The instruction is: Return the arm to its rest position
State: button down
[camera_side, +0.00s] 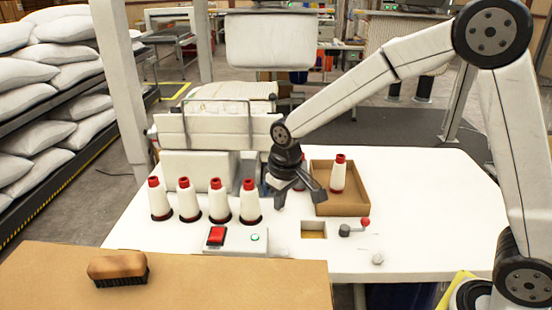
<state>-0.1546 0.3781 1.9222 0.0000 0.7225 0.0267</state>
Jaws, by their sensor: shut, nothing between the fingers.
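My gripper (296,194) hangs low over the white table (420,200), pointing down, between the row of thread cones and the cardboard tray. It is shut with nothing held. Several white cones with red tops and bases, one of them here (217,203), stand upright in a row to its left. One cone (338,176) stands upright in the shallow cardboard tray (349,208) to its right. Another cone (301,172) shows in part behind the gripper; the gripper hides much of it. My arm reaches in from the right.
A red switch (216,236), a green button (255,237) and a red-knobbed lever (364,224) sit at the table's front. A brush (118,268) lies on the brown board at front left. White machine parts stand behind the cones. The table's right side is clear.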

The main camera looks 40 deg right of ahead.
jog(key=s+d+f, duration=0.1)
jog(key=s+d, duration=0.2)
jog(key=s, duration=0.4)
jog(key=s+d+f+m+t, duration=0.1)
jog(key=s+d, duration=0.2)
jog(key=s, duration=0.5)
jog(key=shift+s+d+f, duration=0.15)
jog(key=shift+d+f, duration=0.25)
